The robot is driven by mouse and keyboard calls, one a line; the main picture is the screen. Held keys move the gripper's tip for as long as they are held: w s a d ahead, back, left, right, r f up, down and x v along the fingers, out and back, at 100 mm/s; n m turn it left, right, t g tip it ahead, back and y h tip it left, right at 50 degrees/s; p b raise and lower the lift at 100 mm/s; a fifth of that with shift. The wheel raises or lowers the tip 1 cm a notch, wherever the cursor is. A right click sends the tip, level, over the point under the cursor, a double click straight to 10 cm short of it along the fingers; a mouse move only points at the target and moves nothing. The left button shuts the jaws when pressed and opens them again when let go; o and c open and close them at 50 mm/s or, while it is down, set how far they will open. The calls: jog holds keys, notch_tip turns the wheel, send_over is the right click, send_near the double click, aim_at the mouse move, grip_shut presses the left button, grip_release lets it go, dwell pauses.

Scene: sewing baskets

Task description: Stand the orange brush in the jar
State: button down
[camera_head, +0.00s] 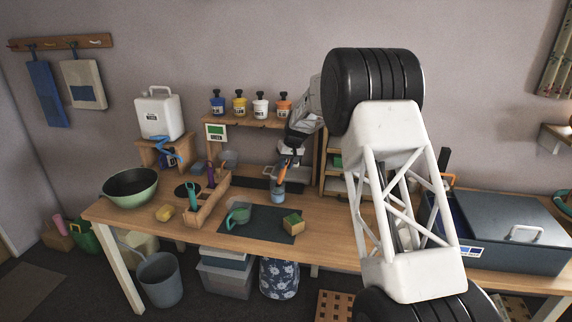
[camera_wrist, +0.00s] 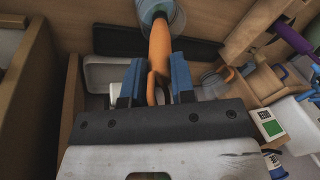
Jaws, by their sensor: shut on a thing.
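My gripper (camera_head: 286,153) is shut on the orange brush (camera_head: 281,171), above the back middle of the bench. In the wrist view the brush (camera_wrist: 159,45) runs from between my blue fingertips (camera_wrist: 157,80) towards the clear jar (camera_wrist: 176,22). Its far end overlaps the jar's mouth and appears to be inside it. In the head view the jar (camera_head: 278,189) stands on the bench directly below the gripper, behind the dark mat. The brush looks near upright there. Whether its tip touches the jar's bottom is too small to tell.
A wooden caddy (camera_head: 208,207) with tools stands left of the jar. A shelf (camera_head: 250,121) with several small pots is behind. A green bowl (camera_head: 131,188) sits far left.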

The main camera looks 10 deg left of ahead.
jog(key=c, duration=0.9)
grip_release()
jog(key=shift+r, duration=0.15)
jog(key=shift+v, duration=3.75)
jog(key=shift+d, duration=0.1)
